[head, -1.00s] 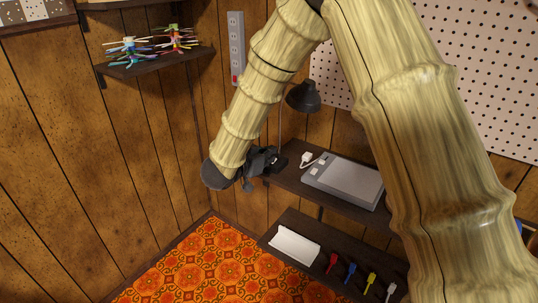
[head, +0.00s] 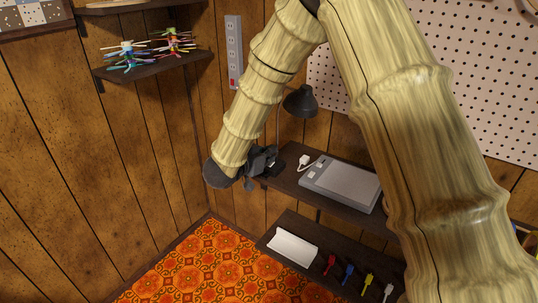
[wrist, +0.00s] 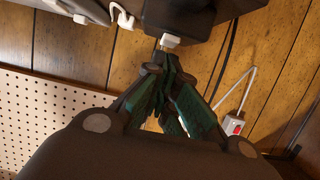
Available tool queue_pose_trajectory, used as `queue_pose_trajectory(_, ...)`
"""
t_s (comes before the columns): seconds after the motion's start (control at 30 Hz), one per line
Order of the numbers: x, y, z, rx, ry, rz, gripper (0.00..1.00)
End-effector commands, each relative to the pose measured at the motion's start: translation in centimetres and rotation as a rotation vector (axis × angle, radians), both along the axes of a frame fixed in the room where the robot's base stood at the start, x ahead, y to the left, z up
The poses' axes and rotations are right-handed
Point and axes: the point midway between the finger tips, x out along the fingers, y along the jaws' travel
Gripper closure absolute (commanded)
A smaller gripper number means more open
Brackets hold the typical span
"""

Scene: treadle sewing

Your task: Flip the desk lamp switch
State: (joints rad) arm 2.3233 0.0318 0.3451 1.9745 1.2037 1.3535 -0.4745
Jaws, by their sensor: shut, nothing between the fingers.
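The black desk lamp (head: 300,101) stands at the left end of the dark upper shelf, with its shade facing down and a thin stem. In the wrist view its dark base (wrist: 192,14) fills the top middle. A small pale piece (wrist: 170,40) at the edge of that base looks like the lamp switch. My gripper (head: 270,158) is beside the lamp's base at the shelf's left end. In the wrist view my gripper (wrist: 166,56) is shut and empty, its tips right at the pale piece. I cannot tell whether they touch it. The switch is hidden in the head view.
A grey flat device (head: 341,184) and a white plug (head: 304,161) lie on the upper shelf (head: 285,177), right of the lamp. A power strip (head: 234,52) with a red switch is on the wall. The lower shelf holds a white tray (head: 293,248) and several colored items.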

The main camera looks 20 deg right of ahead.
Motion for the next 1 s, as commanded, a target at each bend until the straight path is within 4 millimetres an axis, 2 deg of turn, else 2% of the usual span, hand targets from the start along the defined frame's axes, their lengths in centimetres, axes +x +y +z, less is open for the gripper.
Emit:
queue_pose_trajectory(0.47, -0.3, 0.5, 4.4, 0.000, 0.000, 0.000, 1.00)
queue_pose_trajectory(0.5, -0.9, 1.3, 3.8, -0.002, 0.000, 0.003, 1.00)
queue_pose_trajectory(0.8, -4.3, 5.6, 4.3, -0.001, 0.000, 0.000, 1.00)
queue_pose_trajectory(1.0, -5.8, 7.5, 4.5, -0.001, 0.001, 0.000, 1.00)
